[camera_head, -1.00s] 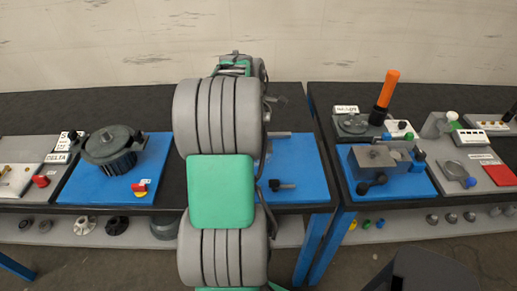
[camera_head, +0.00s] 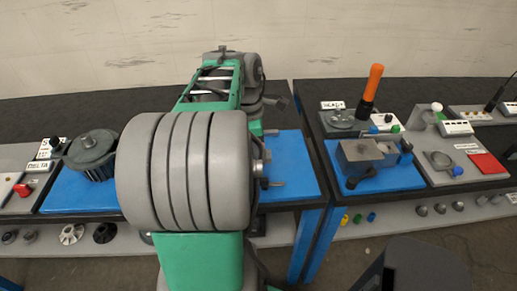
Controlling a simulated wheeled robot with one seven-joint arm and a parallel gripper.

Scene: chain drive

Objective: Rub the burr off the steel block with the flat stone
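A grey metal block (camera_head: 361,151) sits on a blue mat on the right bench, with dark clamp handles around it; it looks like the steel block in a holder. A burr is too small to make out. I cannot pick out the flat stone with certainty. My green and grey arm fills the middle of the view.
An orange-handled tool (camera_head: 371,86) stands upright behind the block. A dark motor-like part (camera_head: 92,154) sits on the left bench's blue mat (camera_head: 70,191). A gap separates the benches.

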